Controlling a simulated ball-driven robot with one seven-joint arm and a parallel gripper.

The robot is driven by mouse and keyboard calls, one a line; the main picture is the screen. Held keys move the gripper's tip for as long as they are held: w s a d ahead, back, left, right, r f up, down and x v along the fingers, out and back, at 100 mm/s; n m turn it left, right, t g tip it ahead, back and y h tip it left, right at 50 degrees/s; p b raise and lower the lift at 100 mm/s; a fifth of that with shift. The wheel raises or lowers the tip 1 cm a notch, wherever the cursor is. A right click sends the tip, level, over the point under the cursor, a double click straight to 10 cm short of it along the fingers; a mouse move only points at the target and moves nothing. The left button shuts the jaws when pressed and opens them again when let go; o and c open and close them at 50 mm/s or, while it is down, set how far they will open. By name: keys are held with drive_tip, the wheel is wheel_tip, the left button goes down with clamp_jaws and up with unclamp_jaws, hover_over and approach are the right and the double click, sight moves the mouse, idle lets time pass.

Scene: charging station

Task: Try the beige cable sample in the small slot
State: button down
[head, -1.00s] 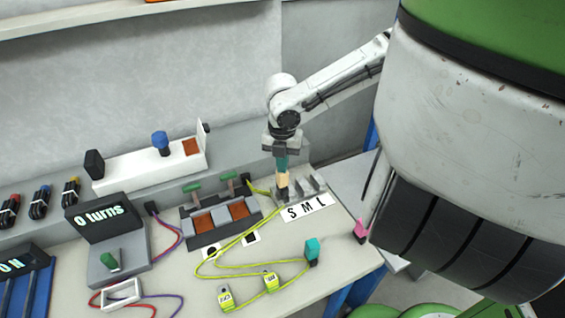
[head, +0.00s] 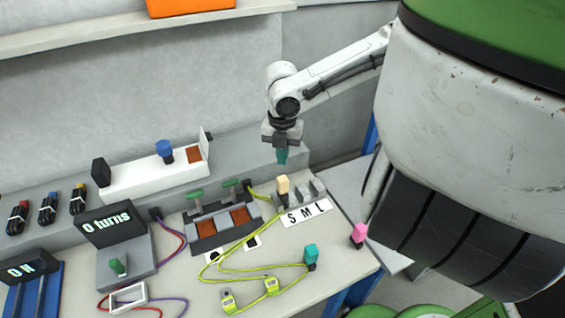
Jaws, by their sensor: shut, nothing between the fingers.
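The beige cable sample (head: 283,186) stands roughly upright at the leftmost position of the grey slot block, behind the letter S on the white S M L label (head: 305,213). How deep it sits in the small slot cannot be told. My gripper (head: 281,160), with teal fingertips, is shut and empty. It hangs above the beige sample with a clear gap between them. The other two slot positions (head: 312,190) to its right look empty.
A teal sample (head: 310,254) and a pink one (head: 358,233) stand near the table's right front edge. A yellow-green cable (head: 238,268) loops across the table. A unit with green levers (head: 222,225) stands left of the slots.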

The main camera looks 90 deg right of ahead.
wheel_tip(320, 180, up, 7)
drive_tip(key=shift+r, duration=0.2)
idle(0.3)
